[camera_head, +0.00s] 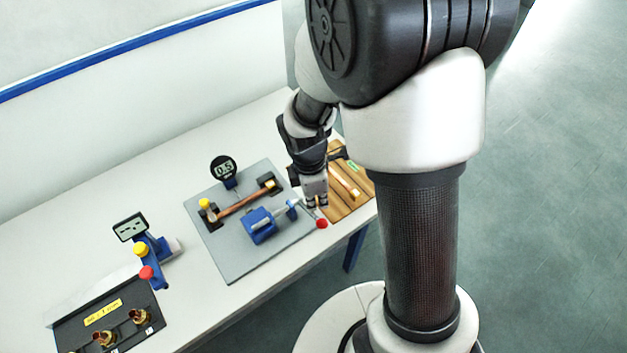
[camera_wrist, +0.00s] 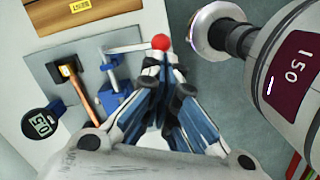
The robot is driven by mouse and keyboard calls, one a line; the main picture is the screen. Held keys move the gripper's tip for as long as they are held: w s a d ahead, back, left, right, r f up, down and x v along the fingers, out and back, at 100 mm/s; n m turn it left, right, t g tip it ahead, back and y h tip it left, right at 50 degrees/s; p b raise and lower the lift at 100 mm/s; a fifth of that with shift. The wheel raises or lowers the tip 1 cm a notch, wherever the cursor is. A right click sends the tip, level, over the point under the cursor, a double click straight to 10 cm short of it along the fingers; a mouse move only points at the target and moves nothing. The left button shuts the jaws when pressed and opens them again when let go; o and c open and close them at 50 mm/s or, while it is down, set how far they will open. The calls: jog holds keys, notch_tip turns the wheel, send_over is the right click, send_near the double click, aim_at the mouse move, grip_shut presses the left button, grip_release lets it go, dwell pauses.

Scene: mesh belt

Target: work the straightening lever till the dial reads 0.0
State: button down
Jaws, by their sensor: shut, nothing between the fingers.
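The round black dial (camera_head: 224,167) stands at the back of a grey plate and reads 0.5; it also shows in the wrist view (camera_wrist: 43,122), turned sideways. A copper-coloured rod (camera_head: 241,203) lies across two dark supports on the plate. In front of it is a blue press block (camera_head: 261,226). The straightening lever is a thin pale arm with a red knob (camera_head: 321,224), also seen in the wrist view (camera_wrist: 161,42). My gripper (camera_head: 316,201) is shut and empty, its fingertips (camera_wrist: 161,62) right beside the knob. I cannot tell whether they touch it.
The grey plate (camera_head: 230,262) lies on a white table. A wooden board (camera_head: 337,209) with another copper-coloured rod is to its right. At left are a second display (camera_head: 130,227), a blue fixture with yellow and red knobs, and a black tray (camera_head: 70,332) with brass parts.

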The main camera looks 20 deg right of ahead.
aim_at(320, 221)
jog(key=shift+f, duration=0.3)
jog(key=f+b, duration=0.6)
jog(key=shift+d+f, duration=0.3)
jog(key=shift+f, duration=0.05)
dwell(0.3)
